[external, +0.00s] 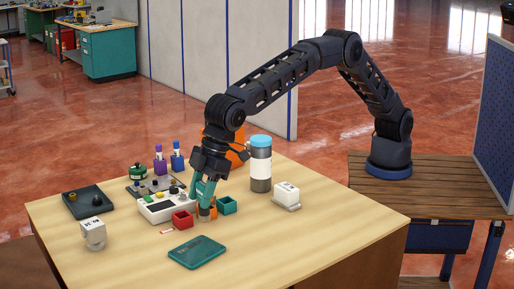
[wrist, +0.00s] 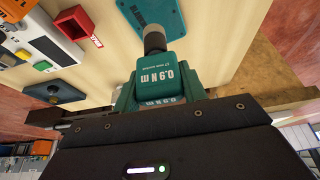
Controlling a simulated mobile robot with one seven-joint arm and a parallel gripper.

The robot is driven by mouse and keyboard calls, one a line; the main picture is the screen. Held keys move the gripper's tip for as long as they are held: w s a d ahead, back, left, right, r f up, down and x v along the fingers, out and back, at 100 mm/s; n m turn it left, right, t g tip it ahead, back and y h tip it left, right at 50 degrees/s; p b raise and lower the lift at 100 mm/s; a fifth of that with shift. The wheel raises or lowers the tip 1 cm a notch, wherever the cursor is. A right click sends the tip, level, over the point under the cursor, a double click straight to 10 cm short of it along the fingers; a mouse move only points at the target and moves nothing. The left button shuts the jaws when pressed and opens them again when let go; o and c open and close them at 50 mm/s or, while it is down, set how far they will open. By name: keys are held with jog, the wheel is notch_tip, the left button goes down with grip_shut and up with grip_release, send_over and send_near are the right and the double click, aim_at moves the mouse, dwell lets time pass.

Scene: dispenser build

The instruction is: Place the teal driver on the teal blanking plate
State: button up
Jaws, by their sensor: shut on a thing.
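The teal driver (external: 203,190) hangs from my gripper (external: 206,177) in the external view, its grey end pointing down near the small bins. In the wrist view the driver (wrist: 160,76) shows "0.9 N m" lettering and a dark grey end. My gripper (wrist: 158,103) is shut on it. The teal blanking plate (external: 197,252) lies flat on the table near its front edge, apart from the driver. In the wrist view the plate (wrist: 176,12) shows beyond the driver's end, which partly covers it.
A red bin (external: 182,220), an orange bin (external: 212,213) and a teal bin (external: 228,206) stand close around the driver. A white control box (external: 160,207) is to the left. A blue-capped bottle (external: 260,165) stands behind. Table around the plate is clear.

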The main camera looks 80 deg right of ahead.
jog(key=shift+f, duration=4.1)
jog(key=shift+f, duration=0.1)
jog(key=o, duration=1.1)
jog(key=shift+c, duration=0.2)
jog(key=v, duration=1.2)
